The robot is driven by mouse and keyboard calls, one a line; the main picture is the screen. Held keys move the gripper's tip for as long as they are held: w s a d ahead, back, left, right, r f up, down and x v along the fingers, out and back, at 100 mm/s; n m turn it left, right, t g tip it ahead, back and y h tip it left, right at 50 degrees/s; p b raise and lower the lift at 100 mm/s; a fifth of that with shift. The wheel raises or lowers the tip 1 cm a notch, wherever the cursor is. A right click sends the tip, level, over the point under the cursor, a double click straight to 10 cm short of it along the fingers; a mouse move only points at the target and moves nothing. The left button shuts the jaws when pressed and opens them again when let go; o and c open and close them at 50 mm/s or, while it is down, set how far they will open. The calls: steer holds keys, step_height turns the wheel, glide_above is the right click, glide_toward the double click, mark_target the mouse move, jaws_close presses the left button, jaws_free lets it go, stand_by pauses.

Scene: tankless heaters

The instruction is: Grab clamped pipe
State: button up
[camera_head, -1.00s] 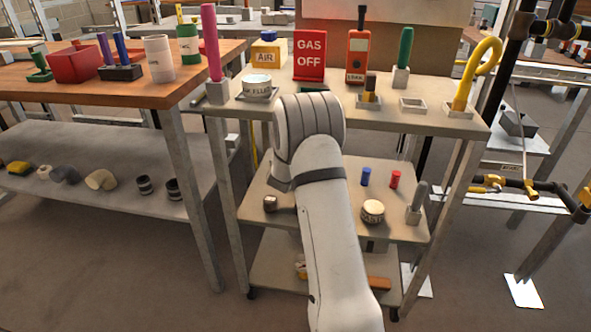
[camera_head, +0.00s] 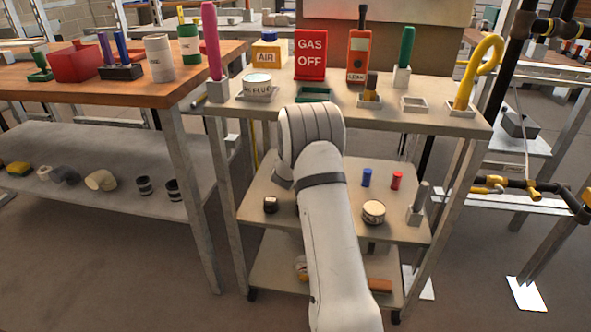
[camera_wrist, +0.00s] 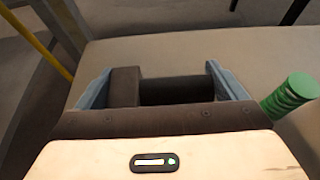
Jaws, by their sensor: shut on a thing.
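My gripper (camera_wrist: 160,88) fills the middle of the wrist view, with a blue-grey finger at each side. It is shut on a dark pipe piece (camera_wrist: 177,91), which lies crosswise between the fingers. A squarer dark part (camera_wrist: 125,87) sits at its left end; I cannot tell whether this is a clamp or part of the pipe. In the head view my gripper and the held piece are hidden behind my arm, over the cart's middle shelf (camera_head: 340,224).
A green ridged cylinder (camera_wrist: 288,95) stands close to the right finger. A small dark thing (camera_head: 270,204), a round tin (camera_head: 373,212), and blue (camera_head: 366,177) and red (camera_head: 396,180) pieces stand on the middle shelf. The top shelf above holds the gas-off sign (camera_head: 310,54).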

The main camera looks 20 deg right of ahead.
steer(key=c, duration=0.4)
steer(key=shift+w+r, duration=0.1)
steer(key=shift+c, duration=0.5)
steer(key=shift+r, duration=0.1)
